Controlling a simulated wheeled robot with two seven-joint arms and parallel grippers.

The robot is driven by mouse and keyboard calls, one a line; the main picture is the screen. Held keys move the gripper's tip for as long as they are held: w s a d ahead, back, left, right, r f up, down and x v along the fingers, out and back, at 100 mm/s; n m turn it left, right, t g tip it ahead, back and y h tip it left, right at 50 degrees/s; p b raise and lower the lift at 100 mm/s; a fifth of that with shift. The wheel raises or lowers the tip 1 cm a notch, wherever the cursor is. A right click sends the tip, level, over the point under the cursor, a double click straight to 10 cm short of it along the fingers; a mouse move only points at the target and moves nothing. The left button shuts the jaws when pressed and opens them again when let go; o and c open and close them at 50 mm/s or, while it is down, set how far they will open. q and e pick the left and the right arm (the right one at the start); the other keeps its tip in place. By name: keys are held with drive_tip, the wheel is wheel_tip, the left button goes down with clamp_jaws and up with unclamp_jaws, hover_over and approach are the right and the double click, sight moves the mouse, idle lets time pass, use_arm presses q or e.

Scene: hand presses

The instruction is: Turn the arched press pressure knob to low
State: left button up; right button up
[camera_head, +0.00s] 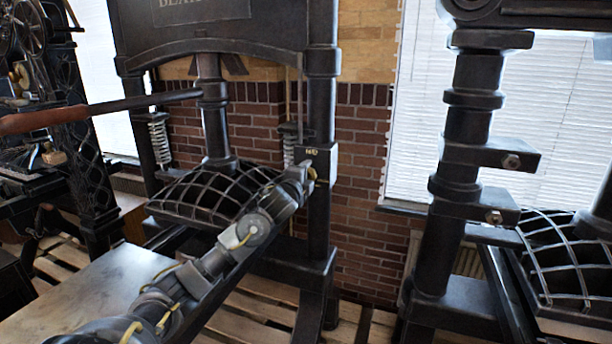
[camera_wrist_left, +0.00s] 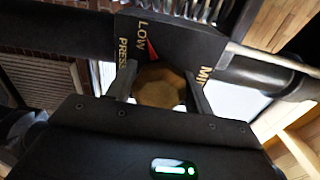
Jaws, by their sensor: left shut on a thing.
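The arched press (camera_head: 225,38) stands in the middle of the head view, with a dark arched top beam. A small dark control box (camera_head: 318,158) is on its right column. In the left wrist view its plate (camera_wrist_left: 180,42) reads LOW and PRESS, with part of another word, and a red mark lies beside LOW. The round brownish-gold pressure knob (camera_wrist_left: 158,88) sits in front of this plate; only a sliver shows in the head view. My left gripper (camera_wrist_left: 160,90) is shut on the knob, one finger on each side. How the knob is turned cannot be told. My right gripper is not in view.
A wooden-handled bar (camera_head: 60,116) sticks out left from the press. A curved metal lattice (camera_head: 215,190) lies below the beam. A second dark press (camera_head: 470,130) stands at right. A grey flat plate (camera_head: 90,295) is at front left. A brick wall (camera_head: 360,200) is behind.

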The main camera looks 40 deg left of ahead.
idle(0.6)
use_arm(q)
drive_tip(key=o, duration=1)
drive_tip(key=shift+c, duration=0.2)
drive_tip(key=shift+s, duration=0.1)
drive_tip(key=shift+s+d+f, duration=0.1)
drive_tip(key=shift+s, duration=0.15)
drive_tip(key=b+v, duration=0.3)
drive_tip(key=v, duration=0.7)
